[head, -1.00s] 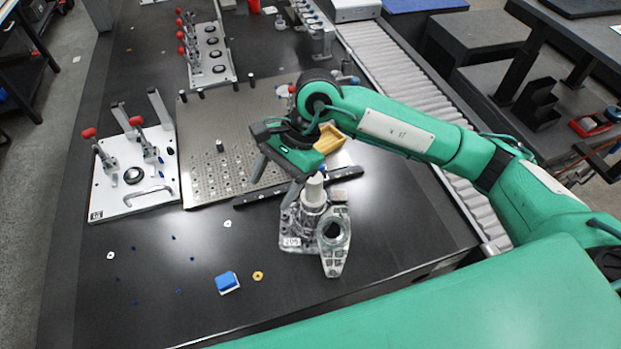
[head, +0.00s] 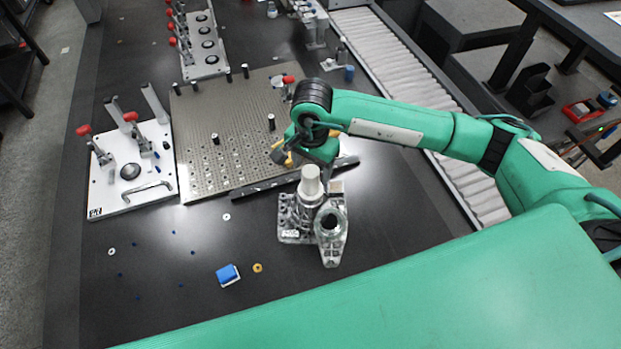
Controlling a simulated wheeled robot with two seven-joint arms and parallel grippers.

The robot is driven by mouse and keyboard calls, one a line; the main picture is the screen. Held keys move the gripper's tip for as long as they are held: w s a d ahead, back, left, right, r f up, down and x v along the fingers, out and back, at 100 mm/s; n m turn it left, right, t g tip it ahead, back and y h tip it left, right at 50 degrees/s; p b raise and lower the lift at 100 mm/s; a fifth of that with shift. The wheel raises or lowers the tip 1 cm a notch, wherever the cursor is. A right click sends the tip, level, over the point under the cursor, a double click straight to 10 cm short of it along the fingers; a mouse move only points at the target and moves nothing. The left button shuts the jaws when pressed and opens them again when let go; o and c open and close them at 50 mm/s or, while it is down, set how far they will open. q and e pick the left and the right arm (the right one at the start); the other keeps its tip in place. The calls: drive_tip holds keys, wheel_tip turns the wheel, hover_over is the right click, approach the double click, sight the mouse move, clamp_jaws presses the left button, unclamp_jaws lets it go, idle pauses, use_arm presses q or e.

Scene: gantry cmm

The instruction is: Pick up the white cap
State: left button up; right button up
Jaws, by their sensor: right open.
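The white cap (head: 311,180) stands upright as a pale cylinder on top of a clear and metal fixture (head: 297,232) on the dark table. My right gripper (head: 318,155) is open, just behind and above the cap in the picture. Its fingers are mostly hidden by its own hand, and I cannot tell how far they are from the cap. Nothing shows held in it. My left gripper is not in view.
A perforated metal plate (head: 205,125) with black pegs lies behind. A white clamp fixture (head: 107,193) is at the left. A blue block (head: 228,275) and a yellow washer (head: 258,268) lie in front. A roller conveyor (head: 385,60) runs at the right.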

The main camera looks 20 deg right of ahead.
sight(310, 188)
drive_tip(key=shift+f+p, duration=0.3)
wheel_tip(310, 188, down, 3)
drive_tip(key=shift+a+f+p, duration=0.15)
drive_tip(key=shift+p, duration=0.75)
drive_tip(key=shift+f, duration=0.6)
drive_tip(key=c, duration=1.1)
drive_tip(key=shift+o, duration=0.2)
drive_tip(key=shift+r, duration=0.15)
